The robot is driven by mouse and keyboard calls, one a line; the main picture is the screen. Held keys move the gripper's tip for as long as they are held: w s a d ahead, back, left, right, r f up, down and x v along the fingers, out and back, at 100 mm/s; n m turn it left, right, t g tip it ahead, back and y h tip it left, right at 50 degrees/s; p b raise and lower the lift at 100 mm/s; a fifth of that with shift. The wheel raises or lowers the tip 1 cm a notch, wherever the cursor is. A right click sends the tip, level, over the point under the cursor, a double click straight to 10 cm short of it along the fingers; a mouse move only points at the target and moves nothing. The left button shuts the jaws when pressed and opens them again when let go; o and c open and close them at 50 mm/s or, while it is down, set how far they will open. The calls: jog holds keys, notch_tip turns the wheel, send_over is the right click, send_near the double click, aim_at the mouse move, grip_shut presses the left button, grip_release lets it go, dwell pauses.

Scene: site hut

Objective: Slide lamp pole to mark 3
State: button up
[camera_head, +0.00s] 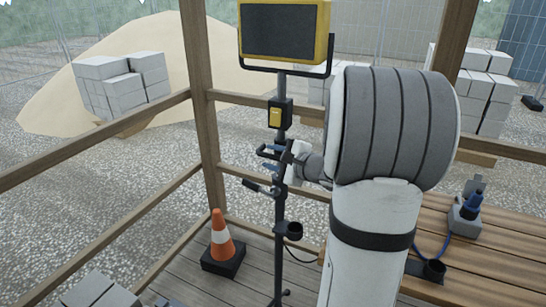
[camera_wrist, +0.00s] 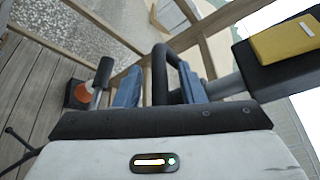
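The lamp pole (camera_head: 281,215) is a dark upright pole with a yellow-framed floodlight (camera_head: 285,31) on top. In the wrist view the pole (camera_wrist: 229,86) runs sideways, partly hidden behind my gripper. A black loop handle (camera_wrist: 159,72) stands between the blue fingertips of my gripper (camera_wrist: 160,88). The fingers are apart, with a gap showing beside the left finger, so my gripper looks open around the handle. In the head view my gripper (camera_head: 271,159) is at the pole, about mid-height. A black-gripped lever (camera_head: 258,187) sits just below it. I cannot make out mark 3.
A black box with a yellow front (camera_head: 277,115) is on the pole above my gripper. An orange cone (camera_head: 221,240) stands left of the pole's foot. Wooden rails (camera_head: 100,137) run behind. A wooden bench (camera_head: 480,245) is at the right, with a blue plug in a socket (camera_head: 469,207).

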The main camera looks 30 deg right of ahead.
grip_shut()
dwell(0.3)
dwell(0.3)
